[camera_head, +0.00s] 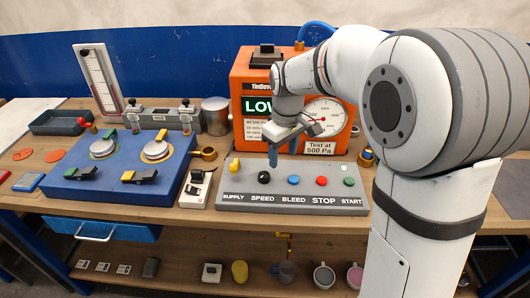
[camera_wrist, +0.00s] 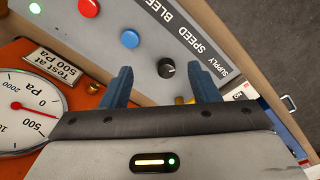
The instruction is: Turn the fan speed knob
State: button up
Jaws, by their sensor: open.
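The fan speed knob (camera_head: 263,177) is a small round black knob above the word SPEED on the sloped grey control panel (camera_head: 340,202). In the wrist view the knob (camera_wrist: 167,69) shows a pale pointer mark and appears between my two blue fingers, a little beyond their tips. My gripper (camera_head: 273,158) is over the back of the panel, pointing down, close to the knob in the head view. In the wrist view my gripper (camera_wrist: 160,78) is open with nothing between its fingers. The knob appears untouched, but the exact gap is hard to judge.
A yellow supply lever (camera_head: 235,166) stands left of the knob. Blue bleed (camera_head: 294,180), red stop (camera_head: 322,181) and green start (camera_head: 348,181) buttons sit to its right. The orange gauge box (camera_head: 240,85) rises behind the panel.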

aim_at(264, 174)
jog(key=w+a+f+n, duration=0.1)
jog(key=w+a+f, duration=0.1)
jog(key=w+a+f+n, duration=0.1)
jog(key=w+a+f, duration=0.1)
jog(key=a, duration=0.1)
jog(key=shift+w+f+g, duration=0.15)
jog(key=shift+w+g, duration=0.15)
jog(key=shift+w, duration=0.05)
jog(key=shift+n, duration=0.3)
notch_tip(264, 174, down, 8)
jog(key=shift+r+p, duration=0.1)
jog(key=shift+p, duration=0.3)
jog(key=shift+c, duration=0.2)
jog(key=c, duration=0.9)
